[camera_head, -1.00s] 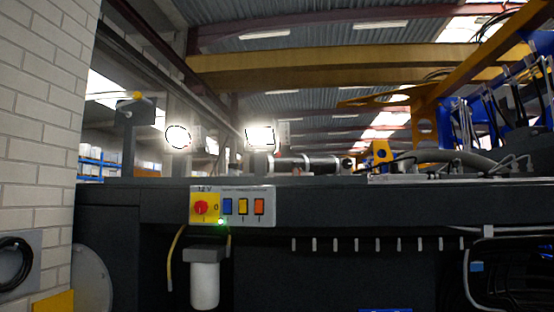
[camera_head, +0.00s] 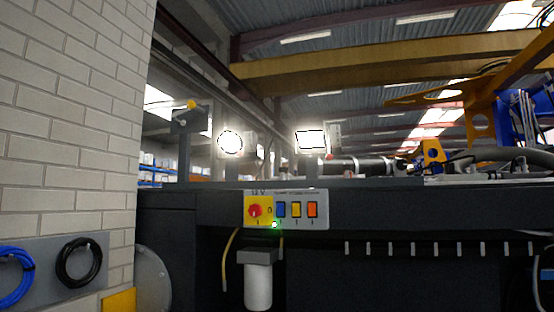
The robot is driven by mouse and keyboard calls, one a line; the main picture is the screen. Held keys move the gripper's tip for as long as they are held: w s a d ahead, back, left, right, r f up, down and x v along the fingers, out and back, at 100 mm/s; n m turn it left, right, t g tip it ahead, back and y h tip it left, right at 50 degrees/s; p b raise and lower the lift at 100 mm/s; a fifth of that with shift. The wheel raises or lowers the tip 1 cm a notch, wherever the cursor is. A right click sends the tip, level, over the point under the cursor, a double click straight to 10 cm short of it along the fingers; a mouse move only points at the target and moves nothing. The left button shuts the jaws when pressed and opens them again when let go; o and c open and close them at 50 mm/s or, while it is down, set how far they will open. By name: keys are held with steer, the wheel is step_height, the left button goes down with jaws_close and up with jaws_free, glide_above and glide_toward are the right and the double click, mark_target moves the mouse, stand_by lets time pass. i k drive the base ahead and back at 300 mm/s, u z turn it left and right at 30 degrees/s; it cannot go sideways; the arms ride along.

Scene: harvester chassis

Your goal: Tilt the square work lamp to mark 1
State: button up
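The square work lamp (camera_head: 311,141) is lit and stands on top of the dark chassis, a little right of the picture's middle. Its face glares white, and any tilt marks beside it are too small to read. A lit round lamp (camera_head: 230,143) stands to its left. Below them a panel (camera_head: 286,209) on the chassis front carries a red rotary knob (camera_head: 254,211) on yellow, labelled 12 V, and blue, yellow and orange switches. A small green light (camera_head: 275,225) glows under the knob. My gripper is not in view.
A white brick wall (camera_head: 70,120) fills the left, with blue (camera_head: 14,275) and black (camera_head: 78,262) cable coils on a grey board. The dark chassis (camera_head: 400,205) spans the front. Hoses and a yellow bracket (camera_head: 432,152) are on top at right. A white cylinder (camera_head: 258,287) hangs below the panel.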

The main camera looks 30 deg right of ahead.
mark_target(309, 133)
steer(key=u, duration=1.35)
steer(key=k, duration=0.8)
steer(key=z, duration=1.65)
